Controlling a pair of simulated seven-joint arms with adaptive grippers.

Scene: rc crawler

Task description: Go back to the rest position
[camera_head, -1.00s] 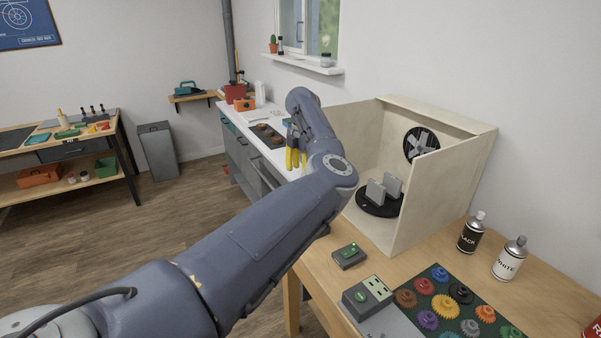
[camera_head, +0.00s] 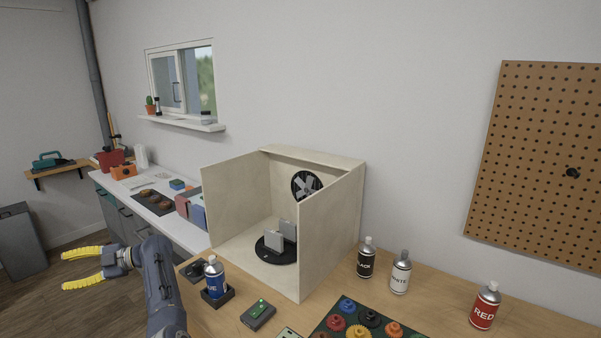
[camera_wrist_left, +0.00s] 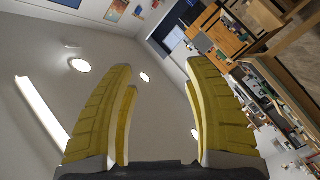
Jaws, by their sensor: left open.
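My left gripper (camera_head: 84,268) has yellow fingers and is at the lower left in the head view, off the left end of the wooden table. Its fingers are apart, point left and hold nothing. In the left wrist view the gripper (camera_wrist_left: 158,100) shows its two yellow fingers spread wide, with only ceiling and room between them. My right gripper is in neither view.
A wooden booth (camera_head: 331,232) with a black turntable (camera_head: 277,255) stands on the table (camera_head: 400,300). A blue can (camera_head: 215,277) stands close right of my left arm. Black (camera_head: 366,260), white (camera_head: 400,275) and red (camera_head: 485,308) cans stand farther right. Colored gears lie in front.

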